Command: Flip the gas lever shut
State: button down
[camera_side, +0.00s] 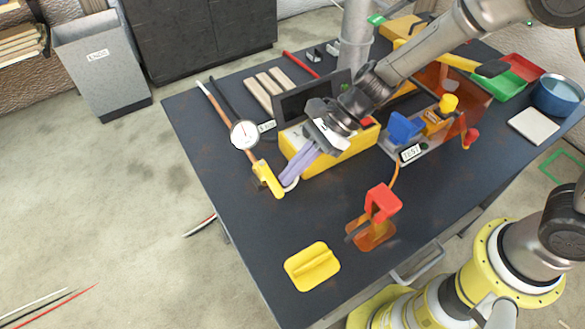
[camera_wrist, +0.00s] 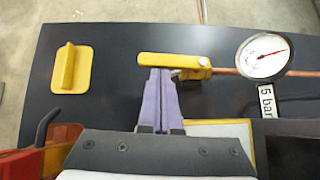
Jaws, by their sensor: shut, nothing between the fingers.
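The gas lever is a yellow handle (camera_side: 269,178) at the end of a copper pipe, and it lies roughly in line with the pipe. It also shows in the wrist view (camera_wrist: 172,60), stretching left from a brass valve body (camera_wrist: 196,72). My gripper (camera_side: 287,182) has long purple fingers, shut together and empty. In the wrist view the fingertips (camera_wrist: 160,72) are at the near side of the lever, close to its middle. Whether they touch it I cannot tell.
A round white gauge (camera_side: 244,134) sits on the pipe (camera_wrist: 225,71), beside a "5 bar" label (camera_wrist: 267,101). A yellow box (camera_side: 345,155) stands under my gripper. A yellow plate with a ridge (camera_side: 312,266) and an orange-red stand (camera_side: 375,220) are nearby. The table between them is clear.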

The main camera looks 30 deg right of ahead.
jog(key=shift+a+m+t, duration=0.1)
jog(key=shift+m+t, duration=0.2)
jog(key=shift+m, duration=0.1)
